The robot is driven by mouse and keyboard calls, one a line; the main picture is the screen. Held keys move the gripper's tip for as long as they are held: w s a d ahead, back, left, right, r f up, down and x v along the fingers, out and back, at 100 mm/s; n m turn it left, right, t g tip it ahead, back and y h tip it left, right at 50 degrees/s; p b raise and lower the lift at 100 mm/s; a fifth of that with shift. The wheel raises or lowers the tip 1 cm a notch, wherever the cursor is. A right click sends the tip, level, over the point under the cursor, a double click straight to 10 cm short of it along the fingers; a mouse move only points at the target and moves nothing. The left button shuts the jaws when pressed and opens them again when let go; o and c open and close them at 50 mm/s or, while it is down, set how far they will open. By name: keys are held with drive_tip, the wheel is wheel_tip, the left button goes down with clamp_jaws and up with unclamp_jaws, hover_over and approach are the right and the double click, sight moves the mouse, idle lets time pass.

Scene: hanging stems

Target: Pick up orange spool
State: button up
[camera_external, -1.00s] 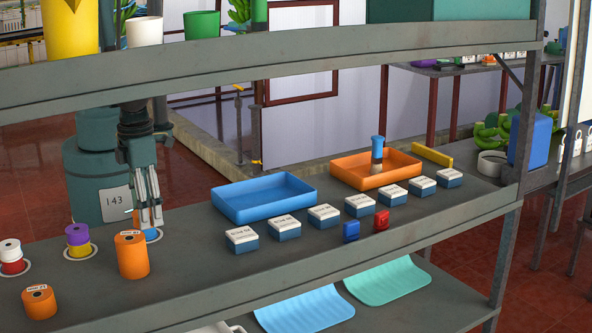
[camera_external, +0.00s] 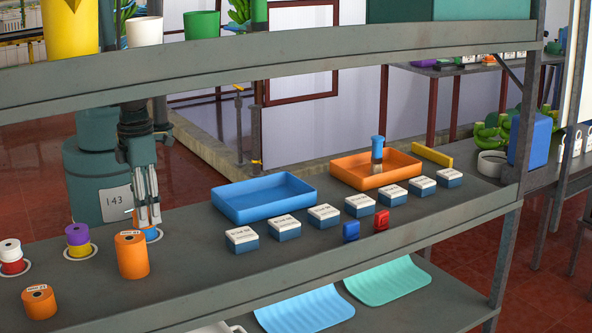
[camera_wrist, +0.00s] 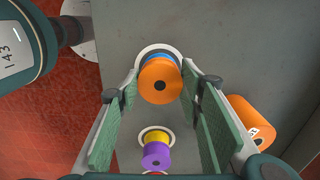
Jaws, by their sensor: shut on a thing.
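An orange spool (camera_wrist: 160,82) with a dark center hole sits on top of a blue spool (camera_wrist: 180,61) on a white ring in the wrist view. My gripper (camera_wrist: 162,78) is shut on the orange spool, one finger on each side of it. In the external view my gripper (camera_external: 148,218) points down at the shelf.
A purple spool (camera_external: 77,235) on a yellow one and a white spool (camera_external: 9,248) on a red one stand left. A blue tray (camera_external: 262,212), an orange tray (camera_external: 345,184) and several labelled boxes stand right. An upper shelf (camera_external: 300,58) crosses above.

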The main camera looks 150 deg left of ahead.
wheel_tip(320, 180, up, 10)
drive_tip(key=shift+p, duration=0.4)
idle(0.5)
